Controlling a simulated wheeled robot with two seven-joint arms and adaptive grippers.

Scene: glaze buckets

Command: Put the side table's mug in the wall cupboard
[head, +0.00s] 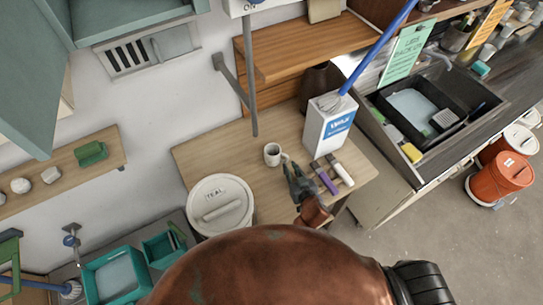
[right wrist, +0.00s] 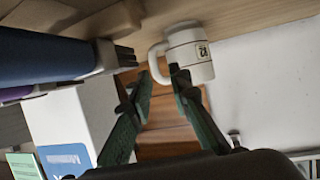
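The white mug (head: 272,154) stands upright on the wooden side table (head: 205,155). It has dark bands and a dark printed mark, seen in the right wrist view (right wrist: 192,52). My right gripper (head: 288,163), with green fingers, is open just beside the mug, on its handle side. In the right wrist view the handle shows between the open fingertips (right wrist: 160,75), and one fingertip overlaps the mug body; I cannot tell whether they touch. The teal wall cupboard (head: 25,75) is at the upper left; its inside is mostly hidden. My left gripper is not visible.
A wooden shelf (head: 310,50) is behind. A lower wall shelf (head: 65,175) holds small items.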

